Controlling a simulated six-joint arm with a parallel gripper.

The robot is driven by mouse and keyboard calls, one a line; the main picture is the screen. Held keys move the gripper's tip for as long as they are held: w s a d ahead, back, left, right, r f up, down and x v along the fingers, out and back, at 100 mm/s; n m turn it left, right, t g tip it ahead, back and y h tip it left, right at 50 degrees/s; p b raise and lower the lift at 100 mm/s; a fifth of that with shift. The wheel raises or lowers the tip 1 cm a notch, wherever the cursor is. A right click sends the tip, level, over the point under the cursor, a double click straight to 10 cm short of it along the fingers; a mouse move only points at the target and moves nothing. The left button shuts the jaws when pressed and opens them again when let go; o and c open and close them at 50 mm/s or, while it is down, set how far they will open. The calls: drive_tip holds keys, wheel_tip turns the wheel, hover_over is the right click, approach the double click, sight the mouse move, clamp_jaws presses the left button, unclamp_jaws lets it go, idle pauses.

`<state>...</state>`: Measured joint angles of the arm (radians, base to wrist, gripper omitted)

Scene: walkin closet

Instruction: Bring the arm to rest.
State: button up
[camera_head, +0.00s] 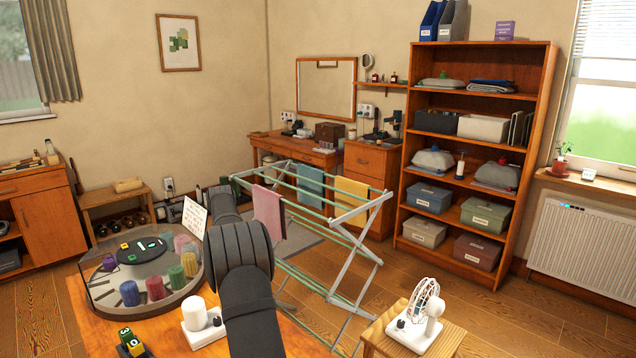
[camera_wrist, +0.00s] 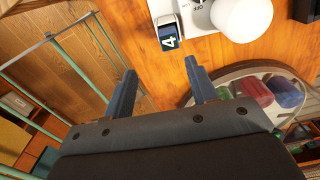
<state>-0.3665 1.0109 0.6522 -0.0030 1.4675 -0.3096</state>
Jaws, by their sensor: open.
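My arm (camera_head: 248,290) rises from the bottom of the head view, dark and jointed, and reaches over the wooden table. Its far end is hidden behind its own links there. In the wrist view my gripper (camera_wrist: 160,82) has its two blue-grey fingers spread apart. Only bare wooden tabletop (camera_wrist: 160,60) shows between the fingers, and they hold nothing.
A round clear-walled case (camera_head: 95,288) with coloured spools stands left of my arm. A white device (camera_head: 205,325) and small numbered blocks (camera_head: 130,343) stand near the front. A drying rack (camera_head: 345,225) with cloths is beyond; a small fan (camera_head: 420,315) stands right.

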drive_tip(key=f, duration=1.2)
drive_tip(key=shift+s+d, duration=0.2)
drive_tip(key=shift+s, duration=0.2)
drive_tip(key=r, duration=0.4)
drive_tip(key=shift+w+a, duration=0.2)
drive_tip(key=shift+w, duration=0.15)
drive_tip(key=shift+r, duration=0.75)
drive_tip(key=shift+r, duration=0.15)
drive_tip(key=shift+c, duration=0.2)
